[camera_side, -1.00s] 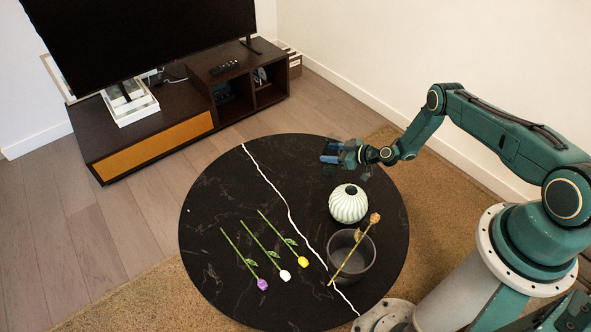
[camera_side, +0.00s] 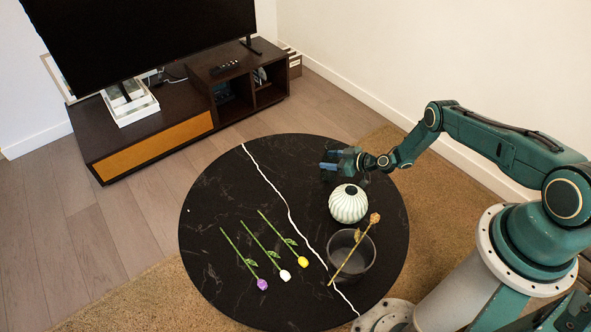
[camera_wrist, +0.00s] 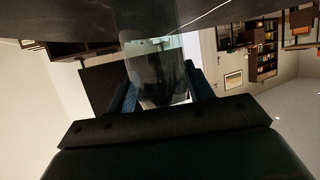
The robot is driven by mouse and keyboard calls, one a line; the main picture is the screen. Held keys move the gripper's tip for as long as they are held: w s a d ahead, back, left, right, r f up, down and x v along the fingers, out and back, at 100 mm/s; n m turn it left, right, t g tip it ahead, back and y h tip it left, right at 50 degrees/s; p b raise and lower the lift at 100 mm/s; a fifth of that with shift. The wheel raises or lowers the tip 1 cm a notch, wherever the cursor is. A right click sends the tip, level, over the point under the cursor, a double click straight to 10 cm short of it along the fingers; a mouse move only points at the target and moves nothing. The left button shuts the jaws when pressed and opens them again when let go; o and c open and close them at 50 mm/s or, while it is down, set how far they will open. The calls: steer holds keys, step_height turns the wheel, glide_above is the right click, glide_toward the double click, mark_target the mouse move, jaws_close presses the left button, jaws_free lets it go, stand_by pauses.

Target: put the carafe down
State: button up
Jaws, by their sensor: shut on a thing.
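The carafe is see-through dark glass and shows in the wrist view (camera_wrist: 155,75) between my two blue fingers. My gripper (camera_side: 332,164) is shut on it, low at the back right of the round black table (camera_side: 230,185). In the side view the carafe can hardly be told from the dark tabletop. In the wrist view the tabletop fills the upper edge and the carafe reaches up to it. I cannot tell whether the carafe's base touches the table.
A pale ribbed vase (camera_side: 349,204) stands just in front of my gripper. A dark pot (camera_side: 352,262) with a dried flower (camera_side: 360,245) across it is nearer. Several tulips, including a purple one (camera_side: 262,284), lie left of the white line.

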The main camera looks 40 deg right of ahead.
steer(key=o, duration=1.4)
steer(key=shift+f, duration=0.15)
steer(key=shift+r, duration=0.2)
steer(key=shift+v, duration=6)
steer(key=shift+d, duration=0.1)
